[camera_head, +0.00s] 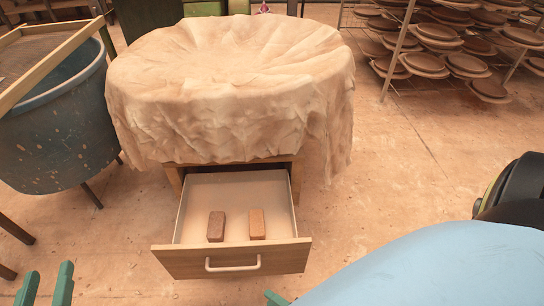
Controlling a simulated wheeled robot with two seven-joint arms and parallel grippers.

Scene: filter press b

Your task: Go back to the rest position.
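My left gripper (46,285) is at the bottom left corner. Its two green fingers stand apart with nothing between them, so it is open. It is well left of the open drawer. Only a small green tip of my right gripper (275,298) shows at the bottom edge, just below the drawer front. The rest of it is hidden behind a large light blue shape at the bottom right, so its opening cannot be seen.
A wooden drawer (185,262) with a pale handle is pulled open under a cloth-covered round table (230,80). A dark brown block (216,227) and an orange-brown block (257,224) lie inside. A blue tub (60,140) stands left; a rack of discs (440,62) stands back right.

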